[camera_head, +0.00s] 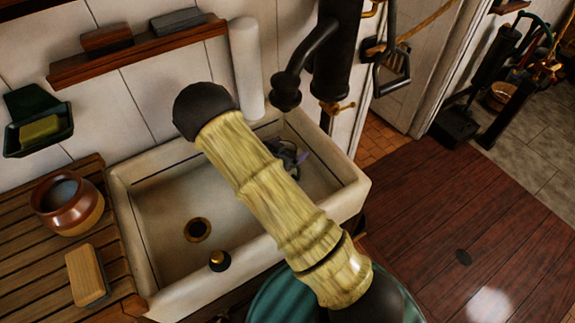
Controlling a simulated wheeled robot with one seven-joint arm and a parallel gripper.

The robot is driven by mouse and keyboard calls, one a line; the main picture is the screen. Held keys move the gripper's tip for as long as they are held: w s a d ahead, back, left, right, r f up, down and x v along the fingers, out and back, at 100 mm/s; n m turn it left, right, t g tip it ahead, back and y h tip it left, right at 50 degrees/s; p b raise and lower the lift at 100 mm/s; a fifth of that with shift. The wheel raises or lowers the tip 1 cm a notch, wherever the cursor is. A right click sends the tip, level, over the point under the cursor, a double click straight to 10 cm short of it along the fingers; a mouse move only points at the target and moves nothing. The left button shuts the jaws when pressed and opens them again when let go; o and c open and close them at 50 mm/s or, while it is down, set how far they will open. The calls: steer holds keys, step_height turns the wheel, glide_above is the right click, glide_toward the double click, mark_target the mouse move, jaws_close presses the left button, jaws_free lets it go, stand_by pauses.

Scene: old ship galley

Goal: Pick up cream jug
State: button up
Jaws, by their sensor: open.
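I see no cream-coloured jug in the head view. A round brown-and-tan pot (68,205) with an open mouth stands on the slatted wooden board at the left; I cannot tell whether it is the cream jug. My own bamboo-like arm crosses the middle of the view, over the sink, and hides part of the basin. I cannot make out my gripper. A small dark grey thing with a lilac part (290,154) shows past the arm's right side, over the sink's far right part; I cannot tell what it is.
The pale sink (160,272) has a drain (197,229). A wooden block or brush (87,275) lies on the slatted board (30,245). A dark pump (335,60) stands behind the sink. A wall shelf (140,55) holds two blocks.

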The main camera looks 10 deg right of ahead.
jaws_close()
stand_by(0.3)
steer(key=shift+r, duration=0.3)
steer(key=f+b+v, duration=0.2)
steer(key=v, duration=0.6)
steer(key=s+a+f+b+v, duration=0.1)
steer(key=f+b+v, duration=0.1)
steer(key=v, duration=0.7)
steer(key=shift+s+a, duration=0.25)
steer(key=shift+a, duration=0.15)
stand_by(0.8)
steer(key=shift+r, duration=0.2)
stand_by(0.5)
